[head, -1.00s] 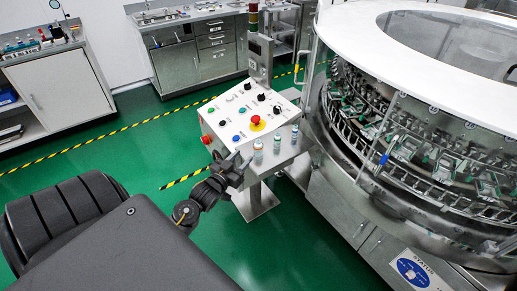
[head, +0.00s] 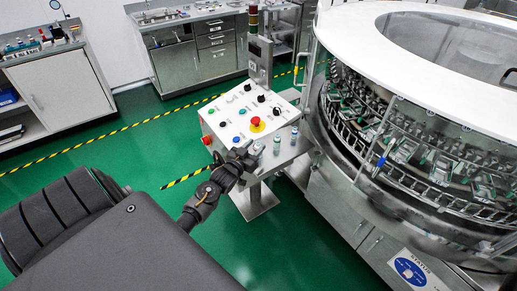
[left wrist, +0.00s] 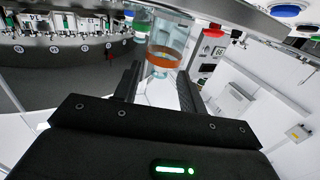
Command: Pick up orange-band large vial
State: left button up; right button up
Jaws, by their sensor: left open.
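The orange-band vial (left wrist: 165,55) is a clear vial with a bright orange band, standing upright at the top middle of the left wrist view. In the head view the vial nearest my gripper (head: 257,149) stands on the panel's lower ledge, partly hidden by the gripper. My left gripper (head: 246,154) is open beside it. In the left wrist view the two fingertips (left wrist: 159,74) point at the vial, one to each side of its lower part. I cannot tell how deep the vial sits between them. My right gripper is not in view.
Two more vials, one in the middle (head: 277,145) and one farther right (head: 294,135), stand close by on the same ledge. The control panel (head: 222,114) with buttons and a red emergency stop (head: 255,121) rises behind. The rotary washer (head: 345,150) is close on the right.

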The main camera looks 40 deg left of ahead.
pick_arm(q)
jog(key=shift+w+a, duration=0.1)
jog(key=shift+w, duration=1.15)
jog(key=c, duration=0.9)
jog(key=shift+r, duration=0.1)
